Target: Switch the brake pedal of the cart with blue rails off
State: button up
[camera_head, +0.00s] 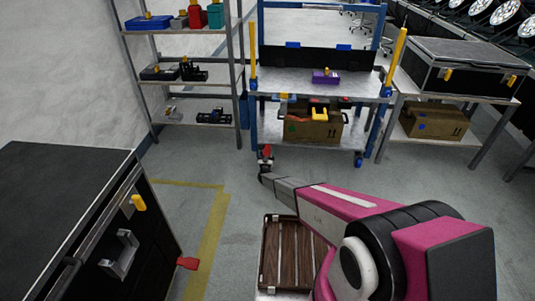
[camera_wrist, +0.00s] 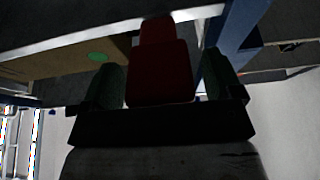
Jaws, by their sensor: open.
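The cart with blue rails (camera_head: 300,82) stands at the back centre, with blue posts and yellow upright handles. Its red brake pedal (camera_head: 267,151) is low at the front left wheel. In the wrist view the red pedal (camera_wrist: 160,72) fills the middle, broad at the near end. My gripper (camera_head: 265,164) is at the pedal, with my arm reaching in from the lower right. In the wrist view my gripper (camera_wrist: 165,88) is open, one dark finger on each side of the pedal. Whether the fingers touch it cannot be told. The wheel is mostly hidden.
A cardboard box (camera_head: 305,131) is on the cart's lower shelf, a purple item (camera_head: 326,77) above. A grey shelf rack (camera_head: 183,84) stands left, a side table (camera_head: 455,94) right. A black case (camera_head: 60,190) with another red pedal (camera_head: 187,263) is near left.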

aim_at(267, 152)
jog(key=c, duration=1.3)
jog(key=shift+s+r+g, duration=0.2)
jog(key=shift+r+g, duration=0.85)
jog(key=shift+g, duration=0.25)
jog(key=shift+w+r+g, duration=0.15)
jog(key=shift+r+g, duration=0.3)
jog(key=shift+g, duration=0.3)
jog(key=shift+w+r+g, duration=0.15)
jog(key=shift+r+g, duration=0.3)
jog(key=shift+g, duration=0.3)
jog(key=o, duration=1.3)
jog(key=s+r, duration=0.1)
jog(key=s, duration=0.9)
jog(key=shift+s+a, duration=0.2)
jog(key=shift+s, duration=0.15)
